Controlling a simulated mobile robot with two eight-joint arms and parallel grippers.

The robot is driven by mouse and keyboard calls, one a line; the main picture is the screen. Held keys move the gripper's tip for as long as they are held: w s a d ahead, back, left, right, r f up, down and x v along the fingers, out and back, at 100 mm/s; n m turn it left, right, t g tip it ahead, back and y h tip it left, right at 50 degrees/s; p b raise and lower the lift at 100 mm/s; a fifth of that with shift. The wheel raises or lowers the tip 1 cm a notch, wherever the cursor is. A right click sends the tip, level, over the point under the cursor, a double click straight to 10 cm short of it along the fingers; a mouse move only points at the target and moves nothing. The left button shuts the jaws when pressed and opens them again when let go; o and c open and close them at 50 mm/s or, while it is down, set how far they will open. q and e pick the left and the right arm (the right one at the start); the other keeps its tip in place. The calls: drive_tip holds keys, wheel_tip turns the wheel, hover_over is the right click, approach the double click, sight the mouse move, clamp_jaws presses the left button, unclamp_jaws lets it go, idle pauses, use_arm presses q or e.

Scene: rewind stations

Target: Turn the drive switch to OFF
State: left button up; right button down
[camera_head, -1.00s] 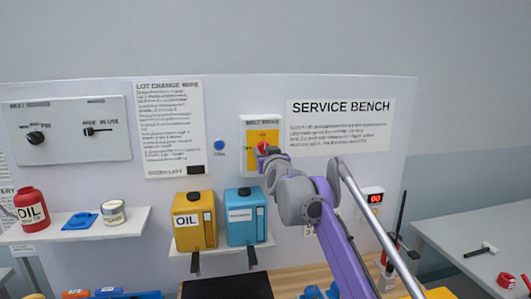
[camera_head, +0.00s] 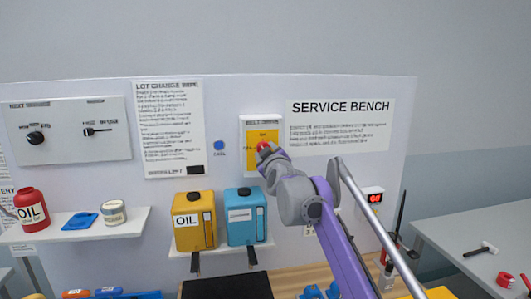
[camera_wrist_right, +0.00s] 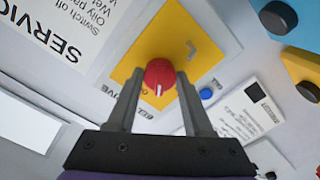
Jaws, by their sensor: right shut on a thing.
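The drive switch is a red round knob (camera_head: 263,147) on a yellow plate (camera_head: 254,136) fixed to a white panel on the back wall. In the right wrist view the red knob (camera_wrist_right: 160,75) has a white pointer mark and sits between the two fingers. My right gripper (camera_wrist_right: 160,88) is shut on the knob, with one finger on each side. In the head view my right gripper (camera_head: 268,158) covers the knob's lower right side. Most of the small lettering around the knob is too small to read. My left gripper is not in view.
Below the switch a yellow oil can (camera_head: 192,230) and a blue can (camera_head: 240,228) stand on a small shelf. A blue call button (camera_head: 219,145) is left of the switch. A red oil bottle (camera_head: 31,210) stands on the left shelf. A side table (camera_head: 470,235) is at right.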

drive_tip(key=n, duration=0.5)
drive_tip(key=shift+n, duration=0.3)
drive_tip(key=n, duration=0.4)
drive_tip(key=shift+r+n, duration=0.1)
drive_tip(key=shift+n, duration=0.3)
drive_tip(key=shift+c, duration=1.5)
unclamp_jaws()
